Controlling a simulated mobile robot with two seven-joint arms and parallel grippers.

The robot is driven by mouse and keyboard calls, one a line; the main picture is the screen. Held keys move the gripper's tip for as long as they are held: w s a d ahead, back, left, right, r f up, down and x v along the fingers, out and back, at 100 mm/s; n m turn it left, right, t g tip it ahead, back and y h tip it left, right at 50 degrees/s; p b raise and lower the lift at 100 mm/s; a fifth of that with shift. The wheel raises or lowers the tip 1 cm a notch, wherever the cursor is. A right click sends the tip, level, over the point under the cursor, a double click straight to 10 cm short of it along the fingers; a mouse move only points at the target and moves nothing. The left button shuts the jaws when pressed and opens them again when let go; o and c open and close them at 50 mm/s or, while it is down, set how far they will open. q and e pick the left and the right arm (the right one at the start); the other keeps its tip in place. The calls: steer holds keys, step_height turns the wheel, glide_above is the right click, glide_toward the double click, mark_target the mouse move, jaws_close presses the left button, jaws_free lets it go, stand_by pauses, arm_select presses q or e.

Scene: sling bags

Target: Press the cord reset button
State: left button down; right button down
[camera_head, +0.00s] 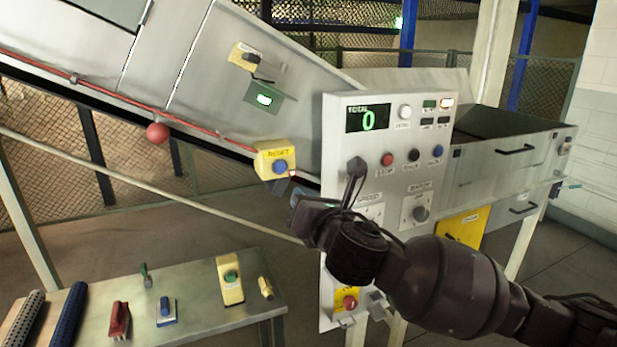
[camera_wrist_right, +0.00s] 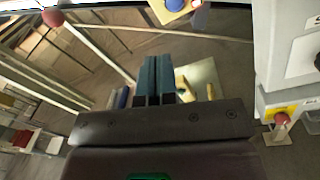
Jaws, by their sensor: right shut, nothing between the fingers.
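The cord reset button is a blue round button (camera_head: 280,167) on a yellow box labelled RESET (camera_head: 262,161), mounted at the lower edge of the sloped grey conveyor housing. My right gripper (camera_head: 284,186) is just below and slightly right of the blue button in the head view; whether it touches the box cannot be told. In the right wrist view, its two dark fingers (camera_wrist_right: 157,78) are together and empty, and the yellow box with its blue button (camera_wrist_right: 174,4) shows at the top edge, above the fingertips. My left gripper is not in view.
A red pull cord with a red ball (camera_head: 157,132) runs along the conveyor to the yellow box. A control panel (camera_head: 334,143) stands close right of the gripper. A low table (camera_head: 200,323) with several tools is below. A pale rail crosses below the conveyor.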

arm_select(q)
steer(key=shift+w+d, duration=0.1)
arm_select(e)
steer(key=n, duration=0.1)
steer(key=d+n+h, duration=0.1)
steer(key=n, duration=0.1)
steer(key=shift+w+d+f, duration=0.1)
steer(key=shift+w+d, duration=0.05)
stand_by(0.4)
